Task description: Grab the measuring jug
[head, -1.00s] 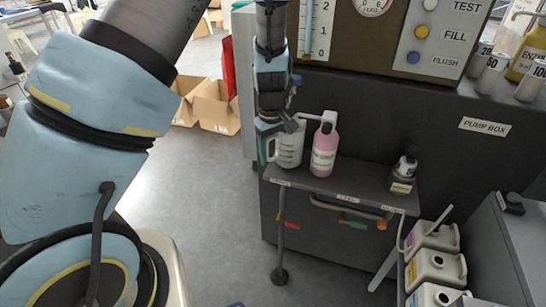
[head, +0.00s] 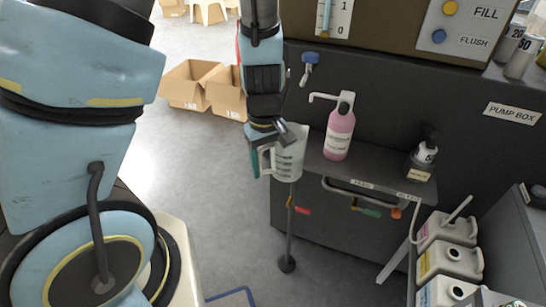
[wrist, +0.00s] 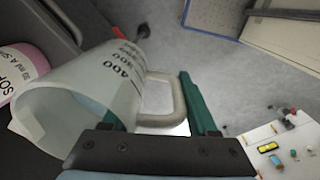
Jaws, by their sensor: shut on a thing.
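The measuring jug (head: 290,157) is a translucent white jug with dark graduation marks and a loop handle. In the head view it hangs at the left end of the small grey shelf, slightly tilted. In the wrist view the jug (wrist: 85,88) lies across the left side, with its open mouth toward the lower left. My gripper (head: 258,160) is at the jug's left side. In the wrist view its green fingers (wrist: 155,110) are shut on the jug, with the handle between them; one finger is partly hidden behind the jug wall.
A pink soap pump bottle (head: 340,132) stands on the shelf (head: 375,175) right of the jug. A small dark bottle (head: 423,158) stands at the shelf's right end. White canisters (head: 448,262) are at lower right. Cardboard boxes (head: 205,88) lie behind on open floor.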

